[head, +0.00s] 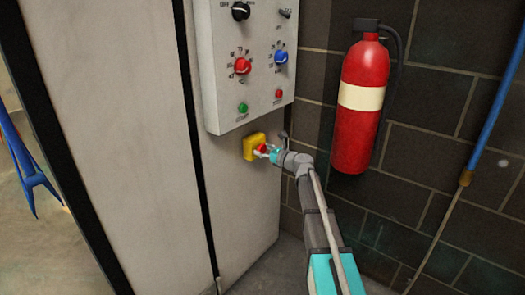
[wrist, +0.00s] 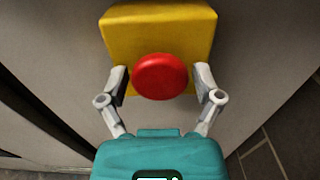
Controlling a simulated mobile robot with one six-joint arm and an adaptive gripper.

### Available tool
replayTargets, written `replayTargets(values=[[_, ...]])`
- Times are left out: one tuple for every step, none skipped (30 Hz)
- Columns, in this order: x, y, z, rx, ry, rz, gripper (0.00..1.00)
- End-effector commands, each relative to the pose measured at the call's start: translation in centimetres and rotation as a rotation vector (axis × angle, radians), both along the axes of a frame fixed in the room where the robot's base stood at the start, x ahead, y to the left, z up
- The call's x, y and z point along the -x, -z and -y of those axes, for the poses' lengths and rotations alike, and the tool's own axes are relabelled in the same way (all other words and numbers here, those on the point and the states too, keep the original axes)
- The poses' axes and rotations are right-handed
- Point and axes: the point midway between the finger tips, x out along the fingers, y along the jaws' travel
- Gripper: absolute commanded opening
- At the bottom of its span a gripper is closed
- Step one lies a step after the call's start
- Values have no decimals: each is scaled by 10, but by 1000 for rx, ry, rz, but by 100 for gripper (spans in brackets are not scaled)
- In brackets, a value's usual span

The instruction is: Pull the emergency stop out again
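The emergency stop is a red mushroom button (wrist: 161,76) on a yellow box (wrist: 160,28). In the head view the yellow box (head: 249,146) is fixed to the pale panel just below the control box, with the red button (head: 262,148) on its face. My gripper (wrist: 161,82) is in front of the box. Its two grey fingers stand apart, one on each side of the button. I see a gap between each finger and the button's rim. In the head view my gripper (head: 265,149) is small and partly covers the button.
A grey control box (head: 225,85) with several knobs and buttons hangs right above the yellow box. A red fire extinguisher (head: 362,100) hangs on the dark block wall to the right. A blue pipe (head: 492,115) runs down at the far right.

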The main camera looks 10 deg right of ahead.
Motion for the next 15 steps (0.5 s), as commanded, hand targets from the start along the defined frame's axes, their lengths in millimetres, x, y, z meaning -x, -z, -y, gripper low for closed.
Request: replayTargets(values=[[0,0,0,0,0,0,61],[0,0,0,0,0,0,55],[0,0,0,0,0,0,48],[0,0,0,0,0,0,42],[0,0,0,0,0,0,37],[0,0,0,0,0,0,29],[0,0,0,0,0,0,24],[0,0,0,0,0,0,18],[0,0,0,0,0,0,11],[0,0,0,0,0,0,5],[0,0,0,0,0,0,5],[0,0,0,0,0,0,5],[2,0,1,0,0,0,5],[4,0,3,0,1,0,5],[7,0,5,0,1,0,5]])
